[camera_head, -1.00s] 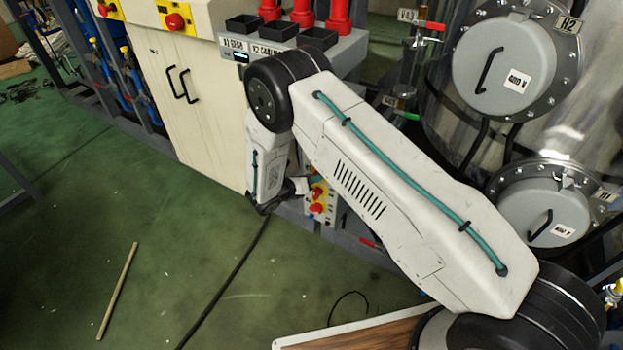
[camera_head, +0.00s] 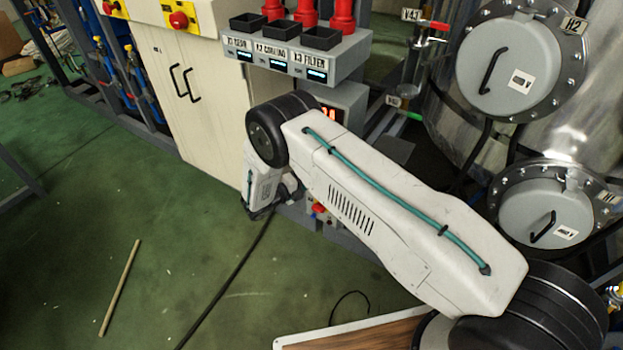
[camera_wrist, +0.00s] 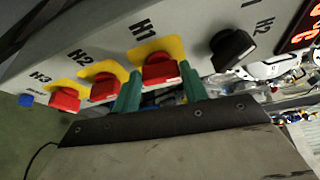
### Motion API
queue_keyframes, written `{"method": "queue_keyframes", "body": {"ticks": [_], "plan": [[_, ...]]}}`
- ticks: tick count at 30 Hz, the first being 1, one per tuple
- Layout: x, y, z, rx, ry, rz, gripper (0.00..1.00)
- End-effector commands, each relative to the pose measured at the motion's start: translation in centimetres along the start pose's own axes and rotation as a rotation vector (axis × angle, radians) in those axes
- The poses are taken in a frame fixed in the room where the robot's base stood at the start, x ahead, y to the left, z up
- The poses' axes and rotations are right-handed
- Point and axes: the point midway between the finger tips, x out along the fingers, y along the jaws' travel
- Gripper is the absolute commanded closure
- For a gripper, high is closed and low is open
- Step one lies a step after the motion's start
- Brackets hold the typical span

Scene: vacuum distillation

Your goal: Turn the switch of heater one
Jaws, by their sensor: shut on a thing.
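The H1 switch (camera_wrist: 158,64) is a red knob on a yellow plate, on a grey panel in the wrist view. My gripper (camera_wrist: 161,78) has its two teal fingers on either side of this knob and is shut on it. The fingers hide part of the knob's sides. In the head view my arm covers most of the panel, and my fingers cannot be made out there.
The H2 red knob (camera_wrist: 104,86) and H3 red knob (camera_wrist: 65,99) sit left of H1 on yellow plates. A black knob (camera_wrist: 232,48) is close on the right, beside a red digital display (camera_wrist: 300,27). A cream cabinet (camera_head: 185,95) stands left of my arm.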

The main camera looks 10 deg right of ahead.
Motion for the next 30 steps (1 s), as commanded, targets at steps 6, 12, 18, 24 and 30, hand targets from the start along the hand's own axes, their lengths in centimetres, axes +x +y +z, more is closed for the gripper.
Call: {"method": "queue_keyframes", "body": {"ticks": [6, 12, 18, 24, 30], "plan": [[-0.06, 0.21, 0.06, -0.095, -0.003, -0.04, 0.79], [-0.06, 0.26, 0.07, -0.14, -0.004, -0.057, 0.79], [-0.06, 0.25, 0.09, -0.151, -0.004, -0.063, 0.79], [-0.06, 0.25, 0.09, -0.152, -0.004, -0.062, 0.79], [-0.05, 0.25, 0.07, -0.151, -0.003, -0.062, 0.35]]}}
